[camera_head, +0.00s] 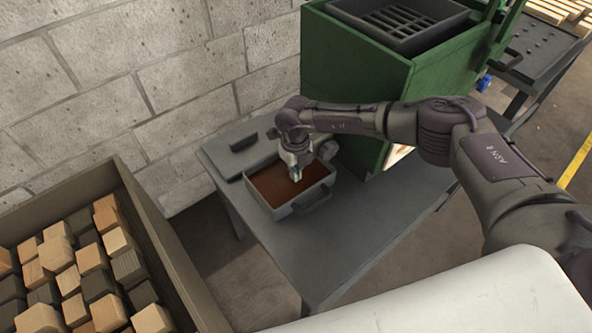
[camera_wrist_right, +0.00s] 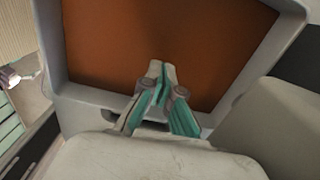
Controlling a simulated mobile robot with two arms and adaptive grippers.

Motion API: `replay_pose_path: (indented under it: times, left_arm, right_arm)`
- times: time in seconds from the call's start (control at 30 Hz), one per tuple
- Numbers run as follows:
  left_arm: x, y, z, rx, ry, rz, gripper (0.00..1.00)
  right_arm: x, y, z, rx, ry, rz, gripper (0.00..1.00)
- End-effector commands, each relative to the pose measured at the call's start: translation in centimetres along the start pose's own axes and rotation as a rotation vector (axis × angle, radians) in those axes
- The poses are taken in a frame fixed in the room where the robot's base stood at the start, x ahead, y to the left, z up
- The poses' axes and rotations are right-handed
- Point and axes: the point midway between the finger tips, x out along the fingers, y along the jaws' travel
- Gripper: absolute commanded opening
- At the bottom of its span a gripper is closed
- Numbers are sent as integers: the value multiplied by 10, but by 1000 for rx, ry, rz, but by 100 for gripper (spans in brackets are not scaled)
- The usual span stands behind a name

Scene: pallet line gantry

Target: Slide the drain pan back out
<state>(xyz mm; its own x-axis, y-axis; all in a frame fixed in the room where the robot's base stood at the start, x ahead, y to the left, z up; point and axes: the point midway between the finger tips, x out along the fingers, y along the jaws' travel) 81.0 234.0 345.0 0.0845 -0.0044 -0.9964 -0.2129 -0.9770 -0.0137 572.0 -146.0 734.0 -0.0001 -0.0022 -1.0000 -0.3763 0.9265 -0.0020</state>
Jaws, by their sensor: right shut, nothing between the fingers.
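The drain pan (camera_head: 313,205) is a grey tray with a reddish-brown fill and a handle at its front right. It sits on a grey table (camera_head: 330,252), beside the green machine (camera_head: 360,75). My right gripper (camera_head: 295,177) is shut and empty, pointing down over the pan's inside. In the right wrist view the closed fingertips (camera_wrist_right: 163,75) show against the brown fill, just past the pan's near rim (camera_wrist_right: 100,97). Whether they touch the fill or rim I cannot tell. My left gripper is not in view.
A wooden crate (camera_head: 175,255) of light and dark blocks stands at lower left. A grey lid-like plate with a handle (camera_head: 243,142) lies behind the pan against the block wall. The table's front part is clear.

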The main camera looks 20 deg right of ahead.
Motion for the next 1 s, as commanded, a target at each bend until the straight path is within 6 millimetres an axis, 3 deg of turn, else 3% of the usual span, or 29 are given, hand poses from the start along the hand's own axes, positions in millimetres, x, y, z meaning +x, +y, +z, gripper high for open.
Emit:
replay_pose_path:
  times: [0.03, 0.13, 0.2, 0.5, 1.0]
  left_arm:
    - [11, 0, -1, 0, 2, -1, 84]
    - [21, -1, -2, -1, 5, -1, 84]
    - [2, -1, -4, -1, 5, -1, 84]
    - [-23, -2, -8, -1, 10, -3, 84]
    - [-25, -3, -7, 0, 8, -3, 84]
  right_arm:
    - [13, 0, 0, 0, 0, 0, 0]
    - [26, 0, 0, 0, 0, 1, 0]
    - [14, 0, -8, -1, 2, 1, 0]
    - [16, 1, -34, -1, 1, 2, 0]
    - [20, 1, -40, -1, 0, 2, 0]
